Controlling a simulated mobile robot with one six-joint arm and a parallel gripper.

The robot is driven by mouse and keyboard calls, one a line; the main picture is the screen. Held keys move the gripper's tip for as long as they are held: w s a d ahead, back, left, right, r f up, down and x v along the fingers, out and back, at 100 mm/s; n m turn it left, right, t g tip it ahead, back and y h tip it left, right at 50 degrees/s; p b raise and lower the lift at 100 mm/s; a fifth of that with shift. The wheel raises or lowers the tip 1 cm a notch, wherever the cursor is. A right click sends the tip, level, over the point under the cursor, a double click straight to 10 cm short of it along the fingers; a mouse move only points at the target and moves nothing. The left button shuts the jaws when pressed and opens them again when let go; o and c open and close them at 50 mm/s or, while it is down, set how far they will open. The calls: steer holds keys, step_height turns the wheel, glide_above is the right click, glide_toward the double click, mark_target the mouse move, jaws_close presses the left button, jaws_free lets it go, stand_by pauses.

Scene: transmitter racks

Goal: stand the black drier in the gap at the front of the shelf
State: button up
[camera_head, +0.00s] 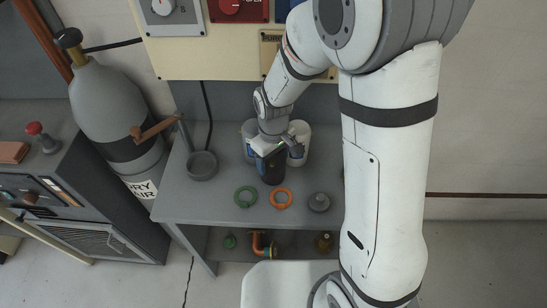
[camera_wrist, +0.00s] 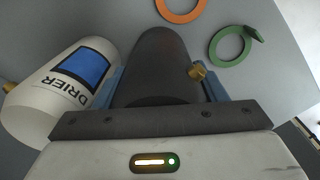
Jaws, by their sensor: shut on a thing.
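The black drier is a dark cylinder (camera_head: 271,174) with a small brass fitting on its side. In the wrist view the black drier (camera_wrist: 160,55) sits between blue fingers. A white drier (camera_head: 250,143) stands on its left and another white drier (camera_head: 299,143) on its right, both partly hidden by my gripper. One, lettered DRIER, lies close beside my fingers in the wrist view (camera_wrist: 45,107).
A green ring (camera_head: 238,197), an orange ring (camera_head: 274,199) and a grey round part (camera_head: 319,203) lie in front on the shelf. A grey gas cylinder (camera_head: 115,105) is further left. Pipe fittings (camera_head: 257,246) lie below.

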steer(key=shift+f, duration=0.2)
steer(key=o, duration=1)
steer(key=shift+r, duration=0.1)
